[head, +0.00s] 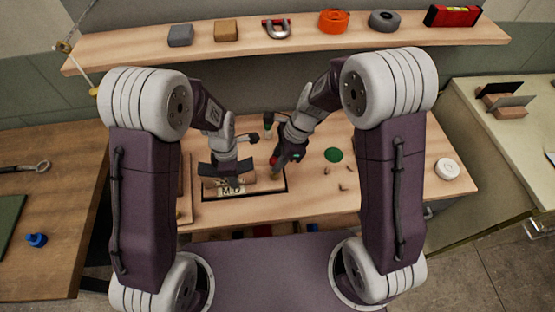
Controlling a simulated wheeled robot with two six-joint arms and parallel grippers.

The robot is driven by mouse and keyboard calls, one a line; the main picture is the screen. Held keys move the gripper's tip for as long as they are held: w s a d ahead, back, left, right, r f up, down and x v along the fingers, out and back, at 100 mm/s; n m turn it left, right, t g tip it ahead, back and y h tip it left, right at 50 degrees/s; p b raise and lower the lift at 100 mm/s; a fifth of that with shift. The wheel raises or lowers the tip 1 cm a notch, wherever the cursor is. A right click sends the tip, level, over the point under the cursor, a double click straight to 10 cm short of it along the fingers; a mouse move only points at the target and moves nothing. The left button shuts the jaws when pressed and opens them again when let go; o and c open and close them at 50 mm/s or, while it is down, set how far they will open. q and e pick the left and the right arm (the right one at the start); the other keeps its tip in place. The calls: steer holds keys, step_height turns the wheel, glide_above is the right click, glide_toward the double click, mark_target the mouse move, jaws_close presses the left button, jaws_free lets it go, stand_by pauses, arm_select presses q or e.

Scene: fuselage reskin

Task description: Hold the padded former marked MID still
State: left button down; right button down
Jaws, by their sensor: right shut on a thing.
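The padded former marked MID (231,190) lies in a dark-edged recess on the wooden bench, its label facing me. It is a tan block with dark pads rising at its top. My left gripper (231,172) is down at the top of the former, and its fingers blend with the dark pads, so I cannot tell whether it grips. My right gripper (276,165) is just right of the former, shut on a small brown-and-red thing (275,173). That thing is mostly hidden by the fingers, and I cannot tell whether it touches the former.
A green disc (333,155) and small loose pieces (347,177) lie right of the recess. A white roll (447,169) sits at the bench's right end. A shelf (300,42) behind holds blocks, a shackle, tape rolls and a red level (453,16). Side tables stand left and right.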

steer(key=shift+f, duration=1.45)
stand_by(0.5)
steer(key=c, duration=1.1)
jaws_free()
steer(key=shift+f, duration=0.1)
steer(key=v, duration=0.5)
arm_select(q)
steer(key=c, duration=0.8)
jaws_free()
steer(key=shift+r, duration=0.1)
